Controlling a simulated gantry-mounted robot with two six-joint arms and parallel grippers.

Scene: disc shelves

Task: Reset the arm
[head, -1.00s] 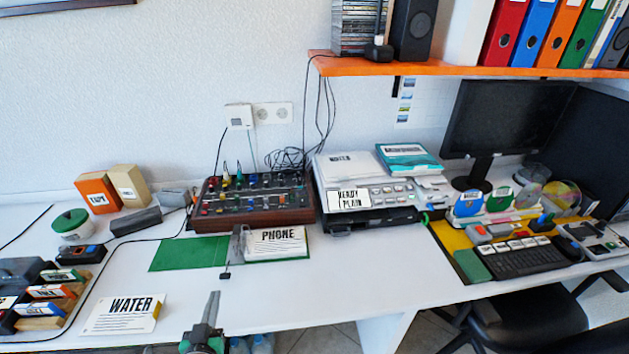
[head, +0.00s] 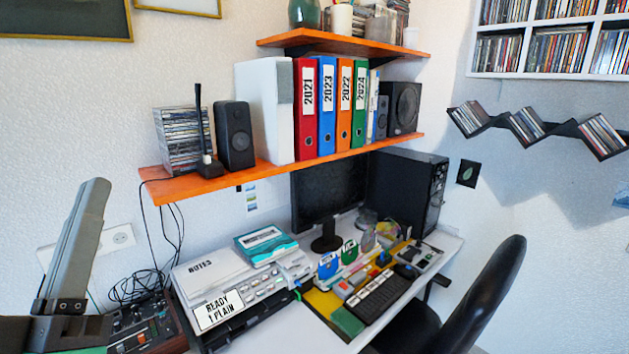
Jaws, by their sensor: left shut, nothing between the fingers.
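My left gripper (head: 96,190) shows at the left edge of the head view. Its grey fingers point up, are closed together and hold nothing. It appears in front of the wall and the white socket, with the mixer (head: 150,325) partly hidden below it. I cannot tell its exact height above the desk. My right gripper is not in view.
An orange shelf (head: 300,165) with binders, speakers and discs juts from the wall. Below are a printer-like device (head: 215,285), a monitor (head: 325,195) and a keyboard (head: 380,297). A black chair (head: 490,290) stands at right. Zigzag disc racks (head: 530,130) hang on the right wall.

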